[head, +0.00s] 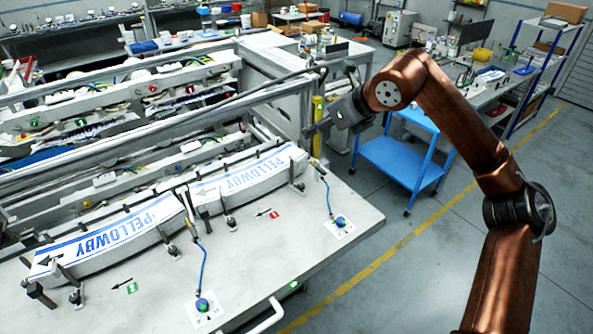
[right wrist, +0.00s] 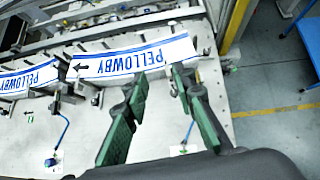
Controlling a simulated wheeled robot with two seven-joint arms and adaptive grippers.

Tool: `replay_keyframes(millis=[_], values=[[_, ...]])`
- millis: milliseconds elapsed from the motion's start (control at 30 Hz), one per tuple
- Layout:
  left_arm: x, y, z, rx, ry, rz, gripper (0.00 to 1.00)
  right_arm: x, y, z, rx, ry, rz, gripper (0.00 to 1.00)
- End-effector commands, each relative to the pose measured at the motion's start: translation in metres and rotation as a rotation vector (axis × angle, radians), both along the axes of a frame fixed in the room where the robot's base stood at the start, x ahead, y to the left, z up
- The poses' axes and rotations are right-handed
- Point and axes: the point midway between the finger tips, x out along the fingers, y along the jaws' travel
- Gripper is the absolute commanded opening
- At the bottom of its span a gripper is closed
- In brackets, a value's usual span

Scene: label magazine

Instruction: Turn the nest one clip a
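Nest one is the right-hand one in the head view, beside a red tag marked 1 (head: 274,214). It holds a white and blue PELLOWBY label stack (head: 240,180), also in the right wrist view (right wrist: 135,60). Small dark clips stand along its front edge, one at the right end (head: 299,184) and one farther left (head: 230,222); which is clip a I cannot tell. My right gripper (head: 316,130) is above and beyond the stack's right end. In the right wrist view its green-padded fingers (right wrist: 158,80) are apart, with nothing between them. My left gripper is not in view.
A second nest with its label stack (head: 115,235) and green tag (head: 132,287) lies left. Blue knobs on white cards (head: 340,222) (head: 203,305) trail blue cables on the bench front. A yellow post (head: 318,112) and blue cart (head: 400,160) stand beyond the bench.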

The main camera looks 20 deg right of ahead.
Motion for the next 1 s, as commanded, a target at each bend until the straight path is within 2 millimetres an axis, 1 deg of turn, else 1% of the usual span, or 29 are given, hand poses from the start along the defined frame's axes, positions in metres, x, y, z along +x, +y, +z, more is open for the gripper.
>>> replay_keyframes(millis=[33,100,200,300,400,533,800,1000], values=[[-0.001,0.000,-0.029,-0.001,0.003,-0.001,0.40,0.004,0.001,-0.034,0.000,0.009,0.001,0.25],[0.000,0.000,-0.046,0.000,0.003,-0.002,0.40,0.007,0.002,-0.055,-0.001,0.014,0.003,0.25],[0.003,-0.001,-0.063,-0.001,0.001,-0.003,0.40,0.010,0.003,-0.076,0.000,0.020,0.005,0.25],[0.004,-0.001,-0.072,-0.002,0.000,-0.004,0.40,0.012,0.004,-0.087,0.000,0.023,0.006,0.25],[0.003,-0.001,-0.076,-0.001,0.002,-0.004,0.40,0.013,0.004,-0.092,0.000,0.025,0.006,0.25],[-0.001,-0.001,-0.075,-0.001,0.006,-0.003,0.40,0.020,0.008,-0.099,0.001,0.025,0.006,0.25],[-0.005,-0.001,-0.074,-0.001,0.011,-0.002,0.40,0.045,0.019,-0.129,0.001,0.026,0.004,0.25],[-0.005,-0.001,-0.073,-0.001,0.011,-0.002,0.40,0.058,0.025,-0.143,0.000,0.024,0.004,0.25]])
